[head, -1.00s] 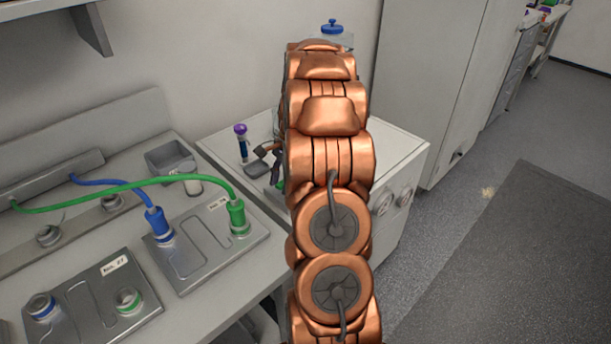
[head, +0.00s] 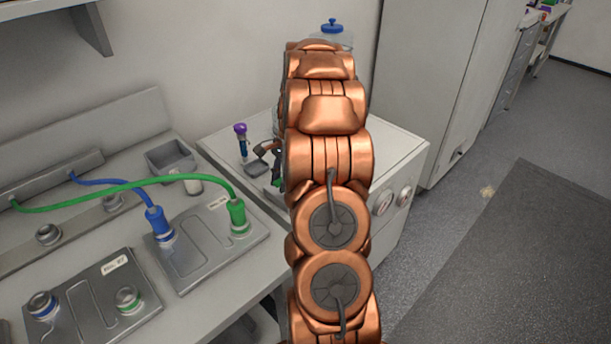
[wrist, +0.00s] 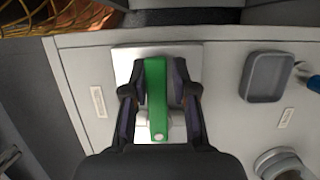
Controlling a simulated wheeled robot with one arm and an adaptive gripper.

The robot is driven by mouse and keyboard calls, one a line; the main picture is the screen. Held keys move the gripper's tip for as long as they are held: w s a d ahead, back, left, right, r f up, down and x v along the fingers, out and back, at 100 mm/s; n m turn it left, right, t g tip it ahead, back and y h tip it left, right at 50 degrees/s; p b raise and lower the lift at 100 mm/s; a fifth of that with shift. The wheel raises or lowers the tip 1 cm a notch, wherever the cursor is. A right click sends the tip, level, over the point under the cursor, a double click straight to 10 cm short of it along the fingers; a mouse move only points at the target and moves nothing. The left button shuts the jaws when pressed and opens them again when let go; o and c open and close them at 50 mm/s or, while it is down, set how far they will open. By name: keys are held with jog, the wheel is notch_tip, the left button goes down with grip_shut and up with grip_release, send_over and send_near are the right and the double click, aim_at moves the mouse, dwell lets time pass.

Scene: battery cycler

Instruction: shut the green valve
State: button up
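The green valve handle (wrist: 157,95) is a long flat bar standing in the middle of the wrist view, in front of a pale plate (wrist: 124,60). It lies lengthwise between the two fingers of my gripper (wrist: 160,82). One dark finger is on each side, both very close to the bar near the tips. I cannot tell whether they press on it. In the head view my copper arm hides most of the valve; a bit of green (head: 279,181) shows beside the dark gripper fingers (head: 265,152).
A grey tray (wrist: 268,76) and a round grey fitting (wrist: 281,164) are to the right in the wrist view. A purple-capped tube (head: 241,141) stands left of my gripper. Green and blue hoses (head: 115,188) cross the left bench. Open floor lies to the right.

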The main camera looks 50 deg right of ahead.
jog(key=shift+o, duration=1.2)
jog(key=shift+r, duration=0.1)
jog(key=shift+w+p+v, duration=0.1)
jog(key=shift+p+v, duration=0.55)
jog(key=shift+v, duration=1.35)
jog(key=shift+w+p+v, duration=0.15)
jog(key=shift+p+v, duration=0.5)
jog(key=shift+v, duration=1.35)
jog(key=shift+d, duration=0.1)
